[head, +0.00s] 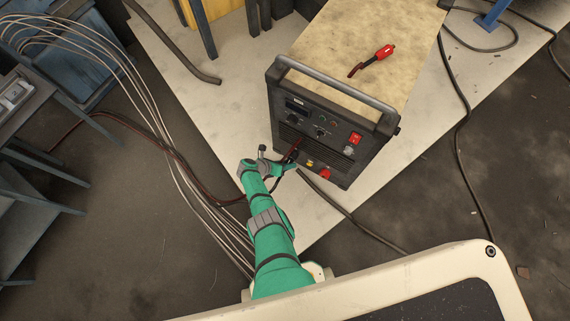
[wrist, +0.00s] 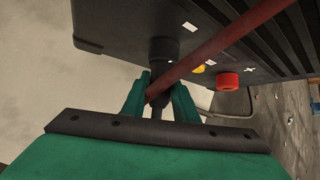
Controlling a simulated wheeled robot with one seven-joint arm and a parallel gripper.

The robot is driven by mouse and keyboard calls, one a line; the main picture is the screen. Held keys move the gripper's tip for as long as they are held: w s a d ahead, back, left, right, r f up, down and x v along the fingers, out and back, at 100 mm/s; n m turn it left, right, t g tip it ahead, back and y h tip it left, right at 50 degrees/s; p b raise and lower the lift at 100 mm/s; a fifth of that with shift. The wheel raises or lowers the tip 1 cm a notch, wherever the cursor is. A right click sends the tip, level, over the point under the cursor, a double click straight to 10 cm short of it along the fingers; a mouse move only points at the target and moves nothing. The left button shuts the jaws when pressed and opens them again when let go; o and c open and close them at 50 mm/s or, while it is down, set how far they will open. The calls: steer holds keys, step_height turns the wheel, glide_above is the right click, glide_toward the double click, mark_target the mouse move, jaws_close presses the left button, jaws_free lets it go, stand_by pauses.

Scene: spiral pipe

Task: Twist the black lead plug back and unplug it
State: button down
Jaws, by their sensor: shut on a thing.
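The dark welding machine (head: 318,140) stands on a pale floor area, its front panel facing my arm. In the wrist view, the black lead plug (wrist: 163,50) sits against the machine's panel (wrist: 120,22). My gripper (wrist: 160,92) has its two green fingers on either side of the plug's lower part, shut on it. In the head view my gripper (head: 293,163) is at the lower left of the panel, and the plug there is mostly hidden by it.
A red connector (head: 325,174) and a yellow one (head: 310,162) are on the panel right of my gripper. Pale cables (head: 150,110) run along the floor at left.

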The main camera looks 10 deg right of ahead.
steer(key=shift+a+f, duration=0.1)
steer(key=shift+f, duration=0.05)
steer(key=shift+g+h, duration=0.3)
steer(key=c, duration=1.7)
jaws_free()
steer(key=shift+s+d, duration=0.1)
steer(key=shift+d, duration=0.1)
